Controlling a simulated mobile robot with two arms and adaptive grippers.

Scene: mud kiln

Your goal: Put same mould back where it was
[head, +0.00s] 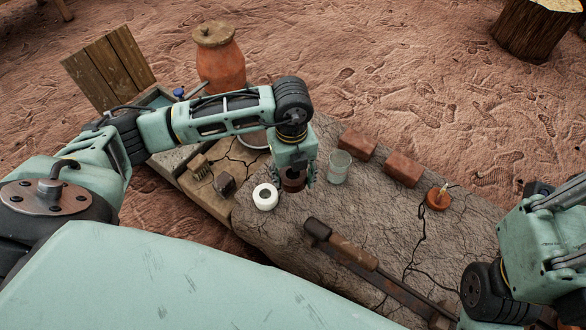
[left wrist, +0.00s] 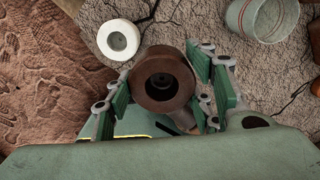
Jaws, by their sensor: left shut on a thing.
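A dark brown round mould with a hole through its middle (left wrist: 163,78) is between the fingers of my left gripper (head: 293,180), which is shut on it. In the head view the mould (head: 293,184) shows under the gripper, over the grey stone slab (head: 345,235). I cannot tell whether it touches the slab. A white ring-shaped piece (head: 265,196) sits on the slab just left of the mould, apart from it. My right arm comes in at the lower right of the head view; its gripper is out of the picture.
A glass (head: 339,168) stands close right of the left gripper. Two bricks (head: 357,144) (head: 404,168) lie behind it, with a small orange pot (head: 438,198) at right. A rusty long tool (head: 345,250) lies in front. Brushes and a dark block (head: 225,185) are at left.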

